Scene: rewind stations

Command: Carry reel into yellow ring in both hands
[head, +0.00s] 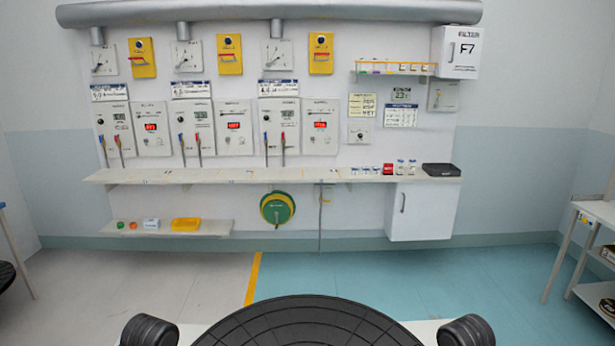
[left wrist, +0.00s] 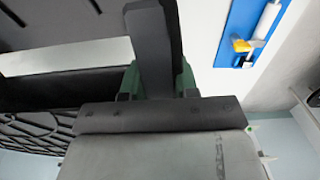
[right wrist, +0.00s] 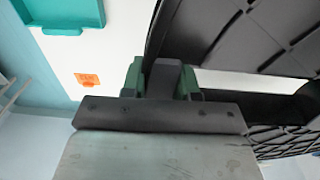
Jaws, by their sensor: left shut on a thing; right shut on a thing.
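The reel (head: 308,322) appears as a large black grooved disc at the bottom middle of the head view, its near part cut off. Dark ribbed parts also show at the left of the left wrist view (left wrist: 35,130) and at the right of the right wrist view (right wrist: 225,40). My left gripper (left wrist: 157,85) is shut with a dark bar between its green fingers. My right gripper (right wrist: 162,82) is shut on a dark piece beside the ribbed part. The gripped spots are partly hidden. No yellow ring shows clearly; a green disc with a yellowish rim (head: 277,208) is at the wall.
A long shelf (head: 270,175) runs along the wall below gauges and control boxes. A white cabinet (head: 423,212) is at right. A rack (head: 590,240) stands far right. The floor ahead is clear, with a yellow line (head: 253,280).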

